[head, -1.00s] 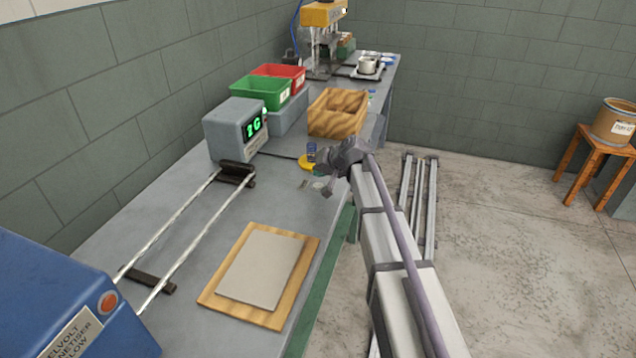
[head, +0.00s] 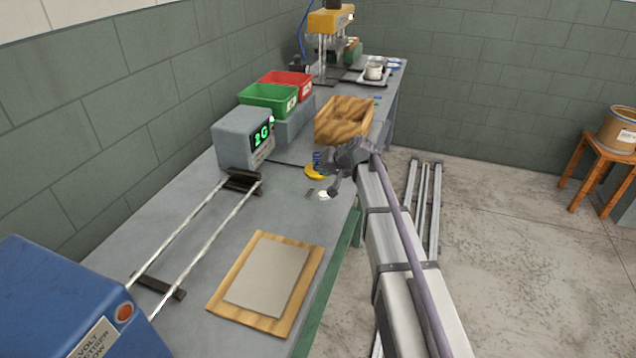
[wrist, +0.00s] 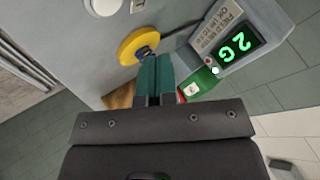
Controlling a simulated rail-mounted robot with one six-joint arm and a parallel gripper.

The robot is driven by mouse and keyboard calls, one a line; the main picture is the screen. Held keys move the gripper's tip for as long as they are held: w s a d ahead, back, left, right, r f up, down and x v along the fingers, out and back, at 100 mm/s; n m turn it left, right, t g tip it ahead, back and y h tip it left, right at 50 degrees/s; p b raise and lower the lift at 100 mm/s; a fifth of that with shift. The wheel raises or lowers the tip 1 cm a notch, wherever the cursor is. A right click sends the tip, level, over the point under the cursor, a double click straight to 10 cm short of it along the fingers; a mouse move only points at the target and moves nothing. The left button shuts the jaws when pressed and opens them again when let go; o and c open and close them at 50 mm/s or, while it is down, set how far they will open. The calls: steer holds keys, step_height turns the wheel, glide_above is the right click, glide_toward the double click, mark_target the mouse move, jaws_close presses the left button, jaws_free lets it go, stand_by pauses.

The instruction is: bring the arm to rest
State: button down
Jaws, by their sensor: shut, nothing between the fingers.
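My gripper (head: 334,168) is at the end of my outstretched arm, over the right edge of the grey workbench (head: 205,215). In the wrist view its two teal fingers (wrist: 153,72) are together, with nothing between them. A yellow disc (head: 313,173) with a blue coil-like piece on it lies just left of my gripper; it also shows beside the fingertips in the wrist view (wrist: 132,48). I cannot tell how far above the bench the fingers are.
A board with a grey sheet (head: 268,278) lies nearer. Open floor (head: 500,230) is right of the bench.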

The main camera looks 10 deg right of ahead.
steer(key=s+g, duration=0.1)
steer(key=s, duration=0.3)
steer(key=s+f+g+h, duration=0.1)
steer(key=s, duration=0.3)
steer(key=s+f+g+p, duration=0.1)
steer(key=s, duration=0.4)
steer(key=shift+f+n+g+h, duration=0.2)
steer(key=shift+n+g+h, duration=0.1)
steer(key=shift+n+g, duration=0.1)
steer(key=s+r+g+h+p, duration=0.1)
steer(key=s+h+p, duration=0.1)
steer(key=s, duration=0.8)
steer(key=s+r+n+g+h+p, duration=0.1)
steer(key=s+r+g+p, duration=0.1)
steer(key=s, duration=0.9)
steer(key=shift+a+g+h+p, duration=0.25)
steer(key=shift+g+h+p, duration=0.05)
steer(key=shift+h+p, duration=0.1)
steer(key=shift+w, duration=0.1)
